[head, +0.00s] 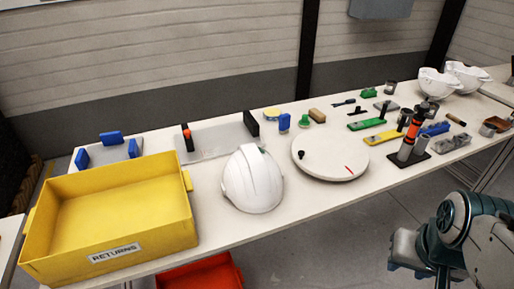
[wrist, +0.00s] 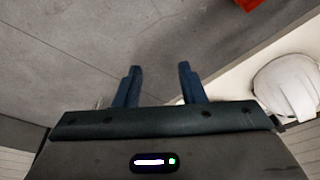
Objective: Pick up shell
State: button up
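A white helmet shell (head: 252,181) sits dome up on the white table, between the yellow bin and the round white disc. Two more white shells, one (head: 437,84) and another (head: 467,75), rest hollow side up at the far right end of the table. In the wrist view, a white shell (wrist: 288,86) shows at the right edge, partly cut off. My gripper (wrist: 159,68) is open and empty, its two dark blue fingers apart over the grey floor. In the head view my arm is at the lower right, and its fingertips are not clear.
A yellow bin (head: 188,229) labelled RETURNS stands at the table's left end. A red-orange bin (head: 205,272) is below the table. A round white disc (head: 330,153) lies right of the near shell. A tool stand (head: 409,156) and several small tools crowd the right side.

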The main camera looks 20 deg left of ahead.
aim_at(253, 180)
jog(key=u, duration=0.7)
jog(key=i, duration=0.8)
jog(key=u, duration=0.75)
